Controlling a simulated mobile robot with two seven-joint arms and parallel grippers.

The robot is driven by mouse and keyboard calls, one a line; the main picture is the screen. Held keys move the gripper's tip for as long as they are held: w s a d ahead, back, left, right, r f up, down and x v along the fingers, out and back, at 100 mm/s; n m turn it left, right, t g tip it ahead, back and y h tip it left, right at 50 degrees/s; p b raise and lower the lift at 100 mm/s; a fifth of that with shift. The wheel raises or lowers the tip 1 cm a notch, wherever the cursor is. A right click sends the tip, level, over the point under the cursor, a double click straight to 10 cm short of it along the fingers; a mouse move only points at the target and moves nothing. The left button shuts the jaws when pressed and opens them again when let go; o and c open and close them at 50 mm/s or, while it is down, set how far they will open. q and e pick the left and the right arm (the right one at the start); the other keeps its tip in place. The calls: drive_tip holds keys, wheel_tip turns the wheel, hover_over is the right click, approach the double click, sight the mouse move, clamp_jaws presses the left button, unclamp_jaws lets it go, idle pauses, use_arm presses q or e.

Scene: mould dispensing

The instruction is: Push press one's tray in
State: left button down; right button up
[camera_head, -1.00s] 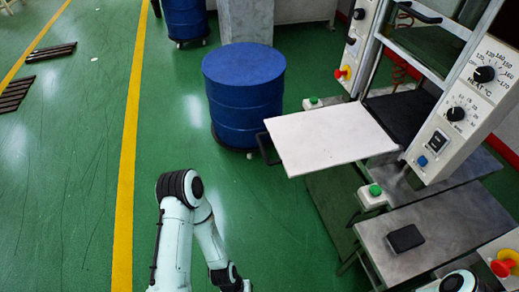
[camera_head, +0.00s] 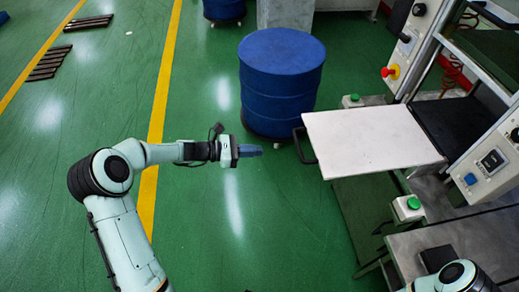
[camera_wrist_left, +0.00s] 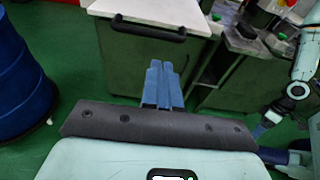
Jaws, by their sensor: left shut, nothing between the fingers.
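The press's tray (camera_head: 370,140) is a white flat plate sticking out of the press (camera_head: 470,120), with a dark handle (camera_head: 304,146) on its left edge. In the left wrist view the tray (camera_wrist_left: 160,10) is at the top, with its handle (camera_wrist_left: 148,30) facing me. My left gripper (camera_head: 260,150) is shut and empty, left of the handle and apart from it. Its blue fingers (camera_wrist_left: 162,85) point towards the tray in the left wrist view. Part of my right arm shows at the bottom right of the head view; its gripper cannot be made out.
A blue drum (camera_head: 281,85) stands behind the gap between my left gripper and the tray. Green buttons (camera_head: 408,207) flank the tray. A metal side table (camera_head: 450,240) with a dark block (camera_head: 437,258) is at lower right.

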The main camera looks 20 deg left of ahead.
use_arm(q)
drive_tip(key=x, duration=1.2)
drive_tip(key=shift+p, duration=0.45)
use_arm(e)
drive_tip(key=shift+w+r, duration=0.35)
drive_tip(key=shift+r, duration=0.25)
